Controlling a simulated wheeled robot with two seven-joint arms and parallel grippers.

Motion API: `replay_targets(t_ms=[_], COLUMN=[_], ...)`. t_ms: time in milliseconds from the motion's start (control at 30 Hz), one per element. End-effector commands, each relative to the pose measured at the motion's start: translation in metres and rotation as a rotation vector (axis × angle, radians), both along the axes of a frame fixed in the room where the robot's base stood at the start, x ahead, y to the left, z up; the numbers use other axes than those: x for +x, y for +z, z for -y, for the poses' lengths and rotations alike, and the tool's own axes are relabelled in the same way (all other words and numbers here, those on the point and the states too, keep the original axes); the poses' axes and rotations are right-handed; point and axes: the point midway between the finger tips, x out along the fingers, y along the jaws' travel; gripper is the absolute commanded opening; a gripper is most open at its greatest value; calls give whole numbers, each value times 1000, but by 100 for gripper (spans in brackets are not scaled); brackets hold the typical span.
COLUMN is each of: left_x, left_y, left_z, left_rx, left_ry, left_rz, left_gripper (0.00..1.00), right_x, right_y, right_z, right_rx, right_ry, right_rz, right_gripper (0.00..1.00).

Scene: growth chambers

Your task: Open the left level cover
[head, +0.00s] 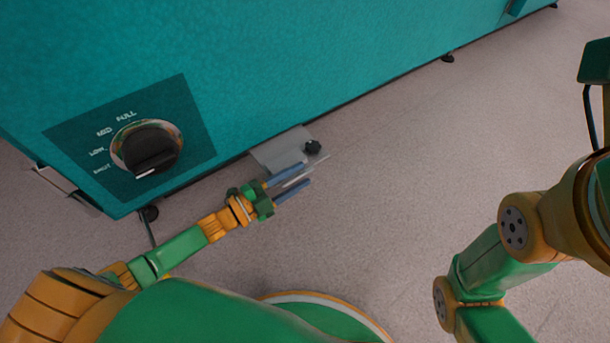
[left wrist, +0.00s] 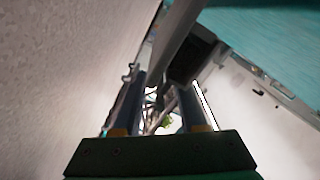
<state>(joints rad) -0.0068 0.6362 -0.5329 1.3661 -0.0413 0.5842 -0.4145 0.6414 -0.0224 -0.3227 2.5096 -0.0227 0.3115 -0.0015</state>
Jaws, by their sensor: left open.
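In the left wrist view, a grey bar (left wrist: 178,40) and a dark block (left wrist: 193,60) lie just ahead of the open fingers (left wrist: 163,92). My right gripper is out of view; only right arm links show.
The teal cabinet (head: 300,60) fills the upper left, with a dial (head: 150,148) marked from shut to full on its panel. Small black feet (head: 447,58) stand under it. A grey bracket (head: 66,181) is at its left corner. The floor (head: 420,140) to the right is clear.

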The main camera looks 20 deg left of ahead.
Motion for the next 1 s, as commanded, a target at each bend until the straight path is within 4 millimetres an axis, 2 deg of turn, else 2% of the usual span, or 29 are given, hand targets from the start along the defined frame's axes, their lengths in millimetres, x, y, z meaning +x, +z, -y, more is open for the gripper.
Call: replay_targets(t_ms=[33, 200, 467, 500, 633, 667, 1000], left_x=[6, 17, 19, 19, 18, 18, 18], left_y=[-3, -1, 0, 0, 0, 0, -1], left_z=[4, 13, 15, 15, 15, 15, 15], left_rx=[-2, -2, 0, 0, -1, 0, 0], left_ry=[-1, -1, 0, 0, 0, -1, -1], left_rz=[4, 1, 0, 0, -1, -1, -4], left_gripper=[41, 41, 41, 38, 3, 0, 0], right_x=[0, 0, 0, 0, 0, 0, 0], right_y=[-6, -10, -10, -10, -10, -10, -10], right_z=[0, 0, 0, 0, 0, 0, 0], right_rx=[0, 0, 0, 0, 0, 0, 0], right_ry=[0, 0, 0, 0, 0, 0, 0], right_rz=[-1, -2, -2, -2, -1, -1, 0], right_gripper=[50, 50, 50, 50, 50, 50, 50])
